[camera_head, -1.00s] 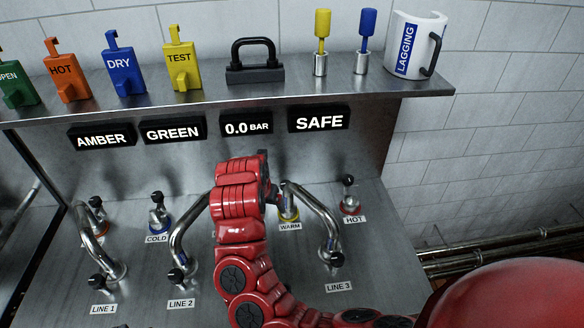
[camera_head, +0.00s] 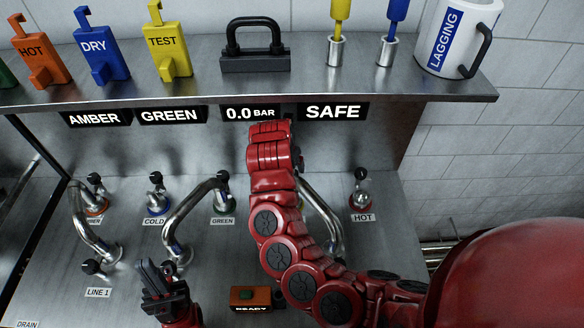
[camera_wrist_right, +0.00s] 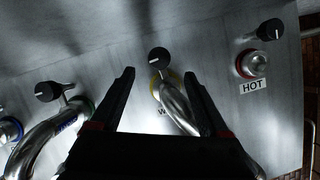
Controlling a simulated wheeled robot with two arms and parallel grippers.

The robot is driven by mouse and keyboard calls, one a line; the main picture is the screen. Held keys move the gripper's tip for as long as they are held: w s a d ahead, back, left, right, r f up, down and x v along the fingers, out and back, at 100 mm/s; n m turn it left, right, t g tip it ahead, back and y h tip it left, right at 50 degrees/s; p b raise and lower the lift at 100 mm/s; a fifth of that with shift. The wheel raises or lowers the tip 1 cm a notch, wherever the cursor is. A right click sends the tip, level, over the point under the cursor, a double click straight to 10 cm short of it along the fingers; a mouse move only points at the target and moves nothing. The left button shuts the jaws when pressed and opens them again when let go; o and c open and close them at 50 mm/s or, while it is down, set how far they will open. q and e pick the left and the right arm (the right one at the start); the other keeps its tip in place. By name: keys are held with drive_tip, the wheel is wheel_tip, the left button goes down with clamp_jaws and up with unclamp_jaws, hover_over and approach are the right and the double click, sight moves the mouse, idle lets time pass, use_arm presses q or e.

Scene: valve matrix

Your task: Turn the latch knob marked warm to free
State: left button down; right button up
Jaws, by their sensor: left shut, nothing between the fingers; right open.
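The warm knob (camera_wrist_right: 159,57) is a black knob with a white mark, above a yellow ring, in the right wrist view; its label is mostly hidden and only a "W" shows. In the head view my right arm hides it. My right gripper (camera_wrist_right: 159,76) is open, with one dark finger on each side of the knob's pipe in the picture; I cannot tell whether it touches anything. In the head view the right fingers are hidden behind the arm. My left gripper (camera_head: 160,274) is shut and empty, low in front of the panel.
The hot knob (camera_head: 361,174) is right of my right arm, the green knob (camera_head: 223,176) left of it. Curved steel pipes (camera_head: 190,215) rise from the panel. A shelf (camera_head: 300,90) with tags and a mug overhangs the panel.

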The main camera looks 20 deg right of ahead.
drive_tip(key=p+x, duration=0.1)
drive_tip(key=x, duration=0.4)
drive_tip(key=shift+w+f, duration=0.2)
drive_tip(key=shift+f, duration=0.1)
drive_tip(key=shift+x, duration=0.75)
drive_tip(key=shift+s, duration=0.15)
clamp_jaws()
